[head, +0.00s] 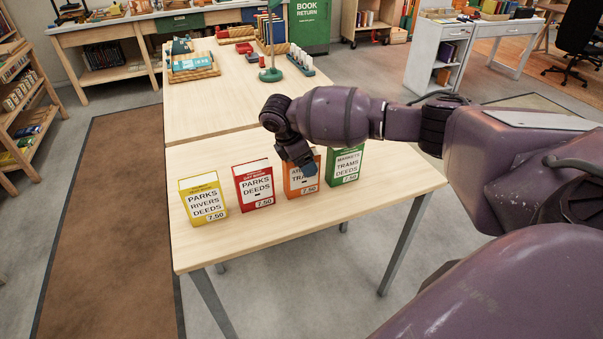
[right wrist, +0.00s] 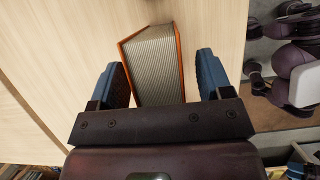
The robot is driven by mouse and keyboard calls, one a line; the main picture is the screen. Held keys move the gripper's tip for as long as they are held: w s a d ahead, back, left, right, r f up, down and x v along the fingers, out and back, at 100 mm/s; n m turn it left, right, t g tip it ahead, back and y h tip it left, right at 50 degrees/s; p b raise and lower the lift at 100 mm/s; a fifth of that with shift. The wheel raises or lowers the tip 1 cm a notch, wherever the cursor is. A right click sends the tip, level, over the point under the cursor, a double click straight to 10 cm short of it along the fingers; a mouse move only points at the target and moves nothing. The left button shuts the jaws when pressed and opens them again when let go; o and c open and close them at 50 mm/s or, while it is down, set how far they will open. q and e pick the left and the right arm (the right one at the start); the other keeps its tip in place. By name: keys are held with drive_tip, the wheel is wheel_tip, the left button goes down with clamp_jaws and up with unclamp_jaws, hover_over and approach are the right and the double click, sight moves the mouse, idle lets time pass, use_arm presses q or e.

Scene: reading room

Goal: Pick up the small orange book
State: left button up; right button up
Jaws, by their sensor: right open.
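The small orange book (head: 303,184) stands upright on the light wooden table (head: 285,230), between a red book and a green book. My right gripper (head: 306,170) is over its top and hides part of its cover. In the right wrist view the orange book (right wrist: 152,65) shows its page edges and orange cover between the two blue fingers. My right gripper (right wrist: 160,80) is open, with a gap between each finger and the book.
A yellow book (head: 203,198), a red book (head: 253,186) and a green book (head: 344,166) stand in the same row. A basket tray (head: 193,68) and a green stand (head: 270,73) are farther back.

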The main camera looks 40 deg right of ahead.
drive_tip(key=shift+f, duration=0.1)
idle(0.3)
drive_tip(key=c, duration=1.2)
drive_tip(key=shift+o, duration=0.2)
